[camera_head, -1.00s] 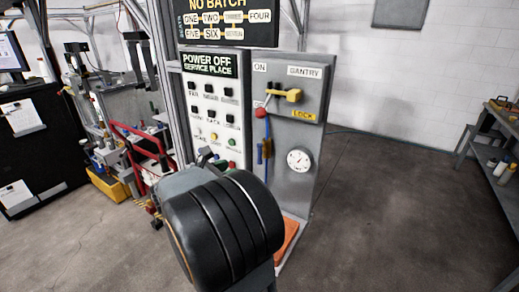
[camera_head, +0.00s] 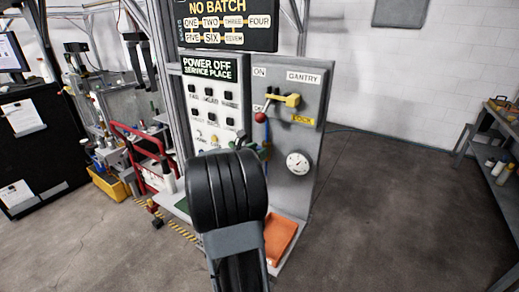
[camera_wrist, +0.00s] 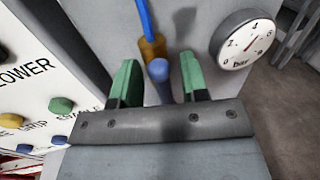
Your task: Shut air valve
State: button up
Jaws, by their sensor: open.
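The air valve has a brass body (camera_wrist: 152,48) on a blue hose (camera_wrist: 147,18), which runs up out of the wrist view. Its blue handle (camera_wrist: 160,72) points down from the brass body. My gripper (camera_wrist: 160,78) is open, with one green finger on each side of the handle and a gap to each. Nothing is held. In the camera_head view my black arm hides most of the gripper, and the valve is largely covered; part of its blue hose (camera_head: 267,133) shows on the grey gantry panel (camera_head: 310,150).
A round bar gauge (camera_wrist: 247,43) sits right of the valve. Left is a white button panel (camera_wrist: 40,90). An orange tray (camera_head: 281,238) lies below. Floor at right is open.

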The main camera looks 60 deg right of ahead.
jog(key=shift+s+d, duration=0.1)
jog(key=shift+d, duration=0.3)
grip_shut()
